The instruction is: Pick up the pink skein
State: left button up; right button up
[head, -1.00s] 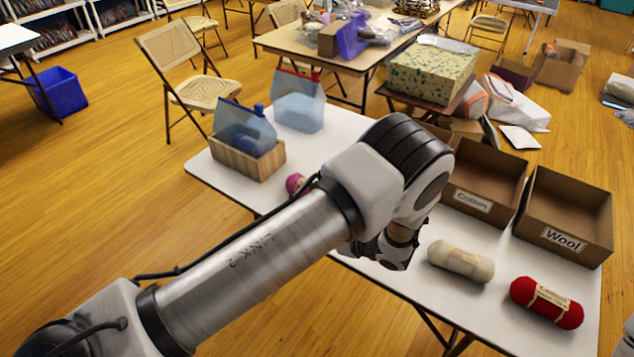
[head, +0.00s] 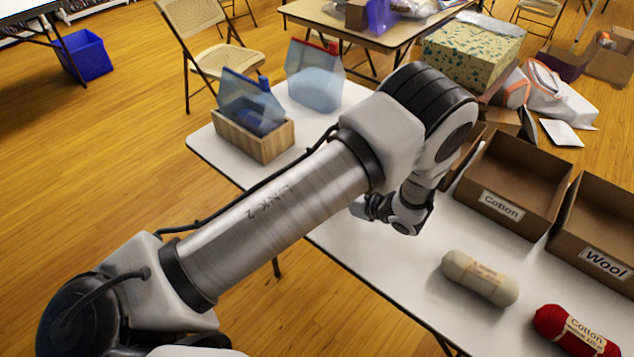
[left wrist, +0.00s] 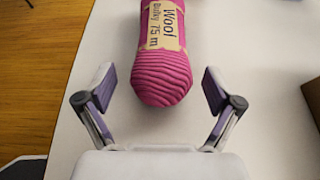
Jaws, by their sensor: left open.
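The pink skein (left wrist: 160,60) lies on the white table in the left wrist view, with a tan label reading "Wool" and "Bulky 75 m". My left gripper (left wrist: 157,92) is open, with one finger on each side of the skein's near end and a gap on both sides. My right gripper is in neither view.
On the white table (head: 340,245), a cream skein (head: 480,278) and a red skein (head: 577,331) lie at the right. Boxes labelled "Cotton" (head: 500,206) and "Wool" (head: 604,263) stand behind them.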

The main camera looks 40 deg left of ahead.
pick_arm(q)
jog(key=x, duration=0.3)
jog(key=shift+w+a+f, duration=0.1)
jog(key=shift+a+f, duration=0.15)
jog(key=shift+a, duration=0.05)
jog(key=shift+d, duration=0.1)
jog(key=c, duration=1.2)
